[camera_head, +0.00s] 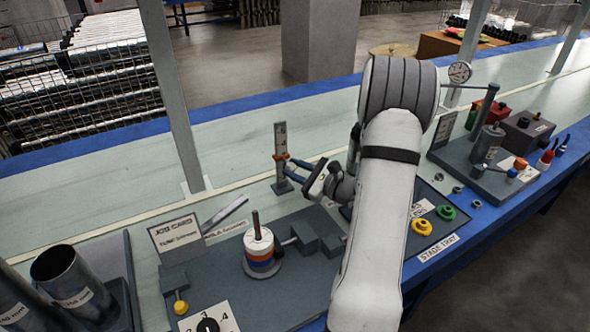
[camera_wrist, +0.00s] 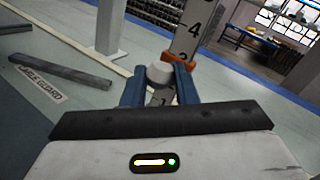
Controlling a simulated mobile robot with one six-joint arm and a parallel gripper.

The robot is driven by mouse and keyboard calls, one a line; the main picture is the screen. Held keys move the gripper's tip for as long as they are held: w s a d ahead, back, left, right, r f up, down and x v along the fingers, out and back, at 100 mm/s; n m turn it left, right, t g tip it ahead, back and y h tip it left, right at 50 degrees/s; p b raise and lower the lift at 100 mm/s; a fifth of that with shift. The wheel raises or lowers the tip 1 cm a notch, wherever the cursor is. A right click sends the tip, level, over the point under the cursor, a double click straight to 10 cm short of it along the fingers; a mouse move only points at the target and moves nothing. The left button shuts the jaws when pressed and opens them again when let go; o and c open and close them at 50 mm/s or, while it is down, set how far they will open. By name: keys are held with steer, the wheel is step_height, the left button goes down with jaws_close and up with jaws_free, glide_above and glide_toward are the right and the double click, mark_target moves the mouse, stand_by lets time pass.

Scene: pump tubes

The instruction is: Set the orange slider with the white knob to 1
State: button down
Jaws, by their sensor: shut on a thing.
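The orange slider (camera_head: 282,156) sits on an upright grey post with a numbered scale (camera_head: 280,137). In the wrist view the orange slider (camera_wrist: 192,58) crosses the scale below the 4, and it partly covers a digit there. A 1 shows lower down, between my fingers. The white knob (camera_wrist: 158,72) is on the near side of the slider. My gripper (camera_wrist: 159,80) has its blue fingers on either side of the knob, shut on it. In the head view my gripper (camera_head: 287,167) reaches the post from the right.
A peg with stacked rings (camera_head: 260,250) and a job card (camera_head: 176,236) stand in front of the post. A stage tray with green and yellow parts (camera_head: 424,227) lies to the right. A loose grey bar (camera_wrist: 60,73) lies left in the wrist view. The bench behind the post is clear.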

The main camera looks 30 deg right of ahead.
step_height(320, 180, down, 4)
steer(key=b, duration=0.3)
steer(key=shift+f, duration=0.2)
steer(key=shift+r, duration=0.1)
steer(key=c, duration=1.1)
jaws_free()
steer(key=shift+c, duration=0.2)
steer(key=shift+p+v, duration=0.6)
steer(key=shift+v, duration=3.35)
